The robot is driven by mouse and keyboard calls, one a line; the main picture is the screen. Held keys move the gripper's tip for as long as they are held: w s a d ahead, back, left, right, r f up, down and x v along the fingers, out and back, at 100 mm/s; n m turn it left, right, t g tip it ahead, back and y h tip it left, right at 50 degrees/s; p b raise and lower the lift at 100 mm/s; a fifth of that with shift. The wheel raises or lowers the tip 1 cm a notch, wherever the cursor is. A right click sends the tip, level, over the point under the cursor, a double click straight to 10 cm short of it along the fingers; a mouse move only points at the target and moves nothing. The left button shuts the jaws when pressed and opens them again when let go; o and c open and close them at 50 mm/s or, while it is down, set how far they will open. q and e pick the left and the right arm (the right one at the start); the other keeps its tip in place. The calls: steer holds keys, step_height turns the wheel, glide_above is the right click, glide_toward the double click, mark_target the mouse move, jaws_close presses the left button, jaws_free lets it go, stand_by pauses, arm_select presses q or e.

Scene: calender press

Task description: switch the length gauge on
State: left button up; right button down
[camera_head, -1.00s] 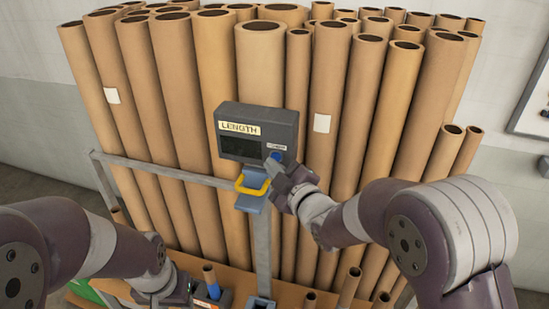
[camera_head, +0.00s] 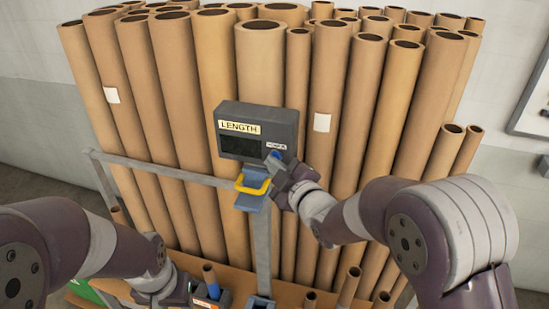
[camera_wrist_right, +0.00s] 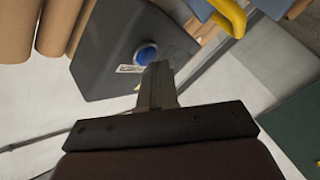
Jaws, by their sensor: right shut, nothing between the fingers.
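The length gauge (camera_head: 257,131) is a dark grey box with a yellow LENGTH label and a dark, blank display (camera_head: 239,147). Its blue button (camera_head: 275,156) is on the lower right of its front, beside a small white label. In the right wrist view the gauge (camera_wrist_right: 110,45) is tilted and its blue button (camera_wrist_right: 146,54) shows clear. My right gripper (camera_head: 277,170) is shut and empty, with its tips close to the button; in the right wrist view the tips (camera_wrist_right: 158,68) appear just beside it. I cannot tell whether they touch. My left gripper (camera_head: 180,292) is low at the left; its fingers are unclear.
A yellow handle (camera_head: 252,186) on a blue-grey bracket (camera_head: 250,202) sits just below the gauge, close to my right gripper. Many brown cardboard tubes (camera_head: 260,70) stand behind. A grey rail (camera_head: 170,170) runs across in front of them.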

steer(key=shift+w+d, duration=0.1)
steer(key=shift+w, duration=0.15)
steer(key=shift+s+b, duration=0.4)
steer(key=shift+b, duration=0.05)
steer(key=s+a+b, duration=0.1)
steer(key=s+a, duration=0.1)
steer(key=s, duration=0.3)
steer(key=shift+s+b, duration=0.4)
